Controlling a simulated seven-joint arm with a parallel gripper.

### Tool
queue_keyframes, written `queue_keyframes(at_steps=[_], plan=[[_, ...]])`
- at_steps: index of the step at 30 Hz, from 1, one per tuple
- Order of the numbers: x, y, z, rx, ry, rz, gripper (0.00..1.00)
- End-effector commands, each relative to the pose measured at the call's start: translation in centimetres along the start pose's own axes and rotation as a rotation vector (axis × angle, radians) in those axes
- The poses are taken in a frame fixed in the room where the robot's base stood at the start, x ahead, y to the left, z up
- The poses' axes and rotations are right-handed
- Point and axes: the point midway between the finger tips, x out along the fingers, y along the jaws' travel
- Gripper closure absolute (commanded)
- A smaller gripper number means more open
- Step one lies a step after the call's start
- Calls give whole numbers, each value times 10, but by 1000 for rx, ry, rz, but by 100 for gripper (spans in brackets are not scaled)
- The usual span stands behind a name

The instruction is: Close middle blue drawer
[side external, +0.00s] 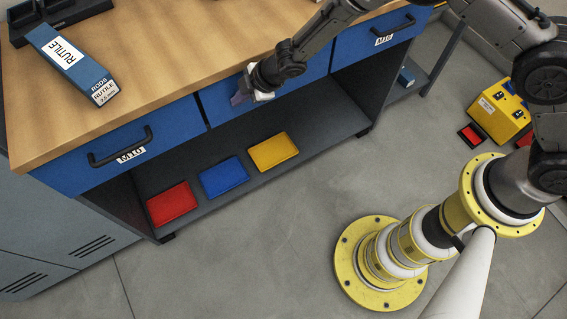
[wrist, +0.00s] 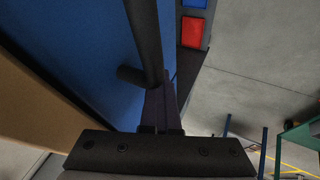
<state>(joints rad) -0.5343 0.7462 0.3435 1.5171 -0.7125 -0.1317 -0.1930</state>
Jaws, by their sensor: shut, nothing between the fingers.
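The middle blue drawer (side external: 312,70) is in the wooden-topped bench, between two other blue drawers. Its front looks about level with its neighbours; I cannot tell whether a small gap remains. My gripper (side external: 238,99) is shut and empty, right at this drawer's front, and the arm hides much of the front and its handle. In the wrist view, a blue drawer front (wrist: 75,45) fills the left side, with a black bar handle (wrist: 145,35) on it. My shut fingers (wrist: 158,92) are close by the handle and partly behind it; contact is unclear.
The left drawer (side external: 75,180) and right drawer (side external: 345,55) have black handles. Red (side external: 171,203), blue (side external: 224,177) and yellow (side external: 273,151) bins sit on the shelf below. A blue rod box (side external: 70,62) lies on the benchtop (side external: 160,50).

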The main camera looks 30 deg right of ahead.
Motion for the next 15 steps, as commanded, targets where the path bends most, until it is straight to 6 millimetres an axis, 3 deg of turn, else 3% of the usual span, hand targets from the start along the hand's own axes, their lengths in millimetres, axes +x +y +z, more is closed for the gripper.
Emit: queue_keyframes(at_steps=[8, 15], plan=[[2, 6, 2, 10, 3, 10, 100], [-7, -9, 1, 7, 3, 7, 100]])
